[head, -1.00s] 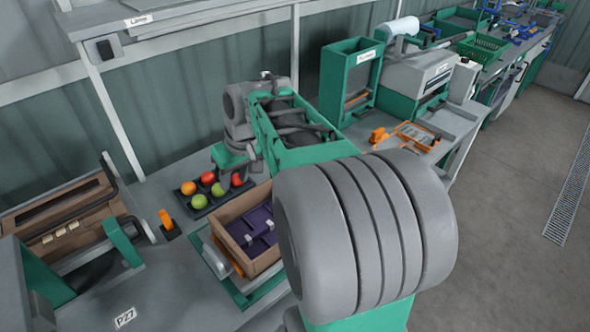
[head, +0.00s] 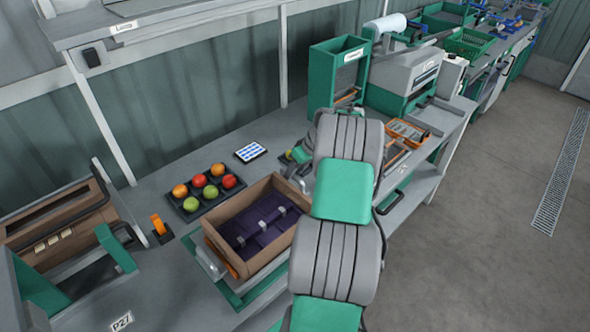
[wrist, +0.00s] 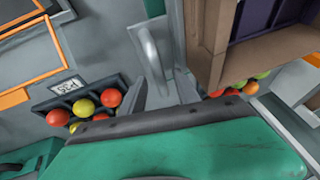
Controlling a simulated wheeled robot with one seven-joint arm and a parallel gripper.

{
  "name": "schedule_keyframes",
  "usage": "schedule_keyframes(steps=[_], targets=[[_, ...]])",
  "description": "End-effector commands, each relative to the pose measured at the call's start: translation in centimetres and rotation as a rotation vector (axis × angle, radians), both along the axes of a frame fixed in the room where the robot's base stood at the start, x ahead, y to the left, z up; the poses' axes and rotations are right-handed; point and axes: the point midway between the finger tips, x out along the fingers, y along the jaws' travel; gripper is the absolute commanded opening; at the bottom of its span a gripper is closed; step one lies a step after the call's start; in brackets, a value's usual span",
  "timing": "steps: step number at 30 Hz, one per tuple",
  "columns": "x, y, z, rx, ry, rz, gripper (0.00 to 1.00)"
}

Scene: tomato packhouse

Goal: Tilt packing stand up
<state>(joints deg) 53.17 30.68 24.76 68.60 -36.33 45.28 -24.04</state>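The packing stand is a green and grey frame (head: 241,301) on the bench in the head view. It carries an open cardboard box (head: 229,268) with a dark purple insert (head: 258,224). A grey handle (head: 207,259) and an orange part show at its left side. In the wrist view, a grey handle (wrist: 150,52) stands beside the box (wrist: 266,48), just ahead of my gripper (wrist: 163,92). The two fingers are apart, with the handle near the gap and nothing clearly clamped. In the head view my arm mostly hides the gripper, at the box's far right corner.
A black tomato tray (head: 203,205) stands behind the box, with a small tablet-like panel (head: 250,152) nearby. Another tomato tray (wrist: 60,103) lies left in the wrist view. A brown crate (head: 60,228) and an orange lever (head: 159,225) are at left. A green frame (head: 325,75) stands behind my arm.

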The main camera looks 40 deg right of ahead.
Motion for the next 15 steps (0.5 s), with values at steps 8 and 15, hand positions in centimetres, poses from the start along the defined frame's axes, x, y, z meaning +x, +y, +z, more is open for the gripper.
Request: schedule_keyframes(steps=[8,15], targets=[[0.04,-0.02,-0.01,-0.001,-0.001,-0.001,0.32],[0.02,-0.02,0.02,-0.001,-0.001,-0.001,0.12]])
